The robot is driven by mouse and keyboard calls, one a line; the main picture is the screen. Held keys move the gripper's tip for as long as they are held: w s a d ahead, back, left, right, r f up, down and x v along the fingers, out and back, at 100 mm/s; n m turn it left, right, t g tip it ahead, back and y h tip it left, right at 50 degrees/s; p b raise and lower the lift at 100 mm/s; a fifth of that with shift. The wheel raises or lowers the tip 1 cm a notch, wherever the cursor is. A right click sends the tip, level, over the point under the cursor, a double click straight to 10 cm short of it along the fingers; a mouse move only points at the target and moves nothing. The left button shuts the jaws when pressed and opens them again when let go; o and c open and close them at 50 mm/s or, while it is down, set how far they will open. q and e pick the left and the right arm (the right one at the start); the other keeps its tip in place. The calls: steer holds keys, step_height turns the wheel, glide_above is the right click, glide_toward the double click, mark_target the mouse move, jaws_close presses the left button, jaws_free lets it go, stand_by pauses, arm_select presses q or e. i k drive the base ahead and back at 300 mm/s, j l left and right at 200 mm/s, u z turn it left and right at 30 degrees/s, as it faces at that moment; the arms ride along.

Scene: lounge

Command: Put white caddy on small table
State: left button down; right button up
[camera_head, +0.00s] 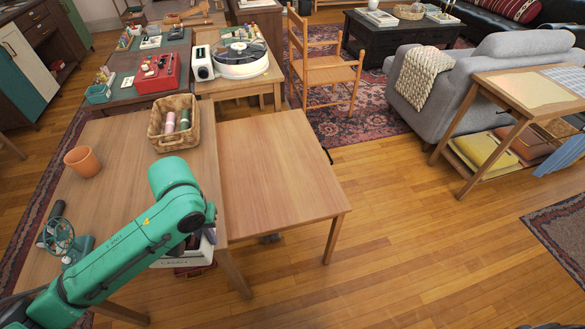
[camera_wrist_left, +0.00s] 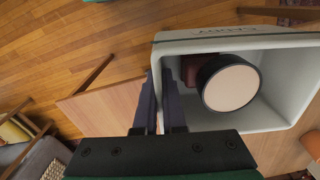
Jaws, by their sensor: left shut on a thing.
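The white caddy (camera_head: 197,257) shows below my green left arm in the head view, mostly hidden by it, near the front edge of the wooden tables. In the left wrist view the caddy (camera_wrist_left: 205,43) is large, with a round dark-rimmed object (camera_wrist_left: 230,86) and a dark red thing inside. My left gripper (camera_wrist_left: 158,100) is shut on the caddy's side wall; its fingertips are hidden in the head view. The small table (camera_head: 275,165) has a bare wooden top, right of the larger table. My right gripper is in neither view.
The larger table (camera_head: 110,130) holds a wicker basket (camera_head: 174,122), a terracotta pot (camera_head: 83,161) and a wheeled device (camera_head: 63,240). A turntable (camera_head: 241,58) stands behind the small table. A wooden chair (camera_head: 325,68) is beyond it.

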mark_target(279, 158)
steer(key=i+l, duration=0.2)
steer(key=l, duration=0.2)
steer(key=i+l+u, duration=0.1)
steer(key=l, duration=0.25)
steer(key=i+l+u, duration=0.1)
steer(key=i+l, duration=0.15)
steer(key=l, duration=0.15)
steer(key=i+l, duration=0.2)
steer(key=l, duration=0.2)
steer(key=i+l, duration=0.15)
steer(key=i+u, duration=0.05)
